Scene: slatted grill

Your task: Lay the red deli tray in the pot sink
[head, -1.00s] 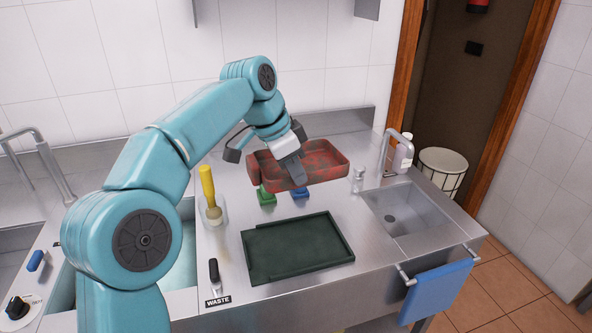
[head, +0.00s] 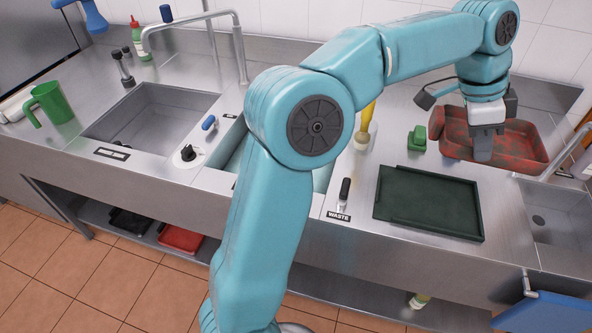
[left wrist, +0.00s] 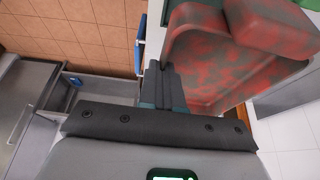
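The red deli tray (head: 522,144), mottled red and dark, is at the right of the head view above the back of the counter. My left gripper (head: 483,152) is shut on its near rim. The left wrist view shows the tray (left wrist: 225,60) large and tilted beside the gripper's dark fingers (left wrist: 165,85). A large empty sink basin (head: 150,118) is at the left. A middle basin (head: 232,148) is partly behind my arm, and a small sink (head: 550,218) is at the far right. Sink labels are too small to read. My right gripper is not in view.
A dark green tray (head: 428,202) lies on the counter below the red tray, with a green block (head: 417,138) behind it. A yellow-handled brush (head: 366,125) stands nearby. A curved faucet (head: 238,50) rises behind the left basin. A green jug (head: 52,103) stands left of it.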

